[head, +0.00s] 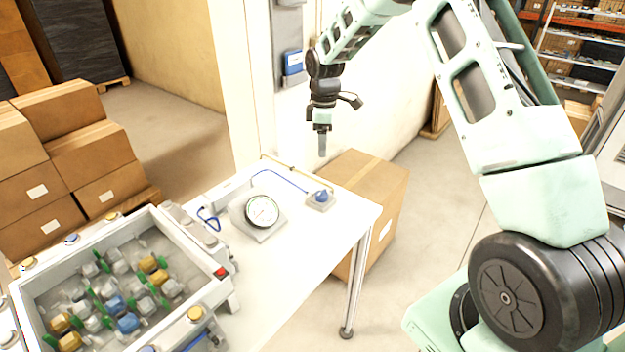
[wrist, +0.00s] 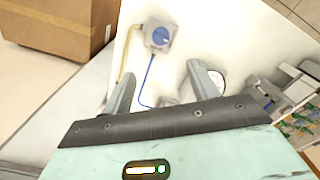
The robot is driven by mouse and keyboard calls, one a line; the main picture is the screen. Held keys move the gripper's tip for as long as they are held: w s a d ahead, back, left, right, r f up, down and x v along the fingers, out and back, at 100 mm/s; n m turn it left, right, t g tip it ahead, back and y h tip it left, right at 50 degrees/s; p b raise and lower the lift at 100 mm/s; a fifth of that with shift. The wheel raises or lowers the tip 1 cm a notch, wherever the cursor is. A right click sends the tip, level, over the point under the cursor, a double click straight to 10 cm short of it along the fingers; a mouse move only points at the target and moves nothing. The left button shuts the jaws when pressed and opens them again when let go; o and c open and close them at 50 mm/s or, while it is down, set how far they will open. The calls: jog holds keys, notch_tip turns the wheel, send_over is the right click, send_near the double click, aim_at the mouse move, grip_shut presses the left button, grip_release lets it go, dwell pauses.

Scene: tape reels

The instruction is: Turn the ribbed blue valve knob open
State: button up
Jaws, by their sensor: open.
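The blue valve knob (head: 321,196) sits on a small grey base at the right back corner of the white table (head: 290,262). In the wrist view the knob (wrist: 161,36) is ahead of my gripper, with a pale mark on its top. My gripper (head: 322,145) hangs above the table's back right corner, apart from the knob. In the wrist view my gripper (wrist: 165,85) has its two fingers spread wide with nothing between them. A round white gauge (head: 262,211) stands left of the knob. A blue tube (head: 280,180) runs from the knob's base.
A machine tray (head: 225,290) with several coloured fittings is at the lower left. A cardboard box (head: 385,185) stands beside the table's right end. Stacked boxes (head: 90,150) are at the left. The table's front middle is clear.

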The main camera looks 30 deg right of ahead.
aim_at(322, 191)
notch_tip(322, 191, down, 17)
jog(key=p, duration=0.5)
jog(key=shift+f, duration=0.1)
jog(key=c, duration=1)
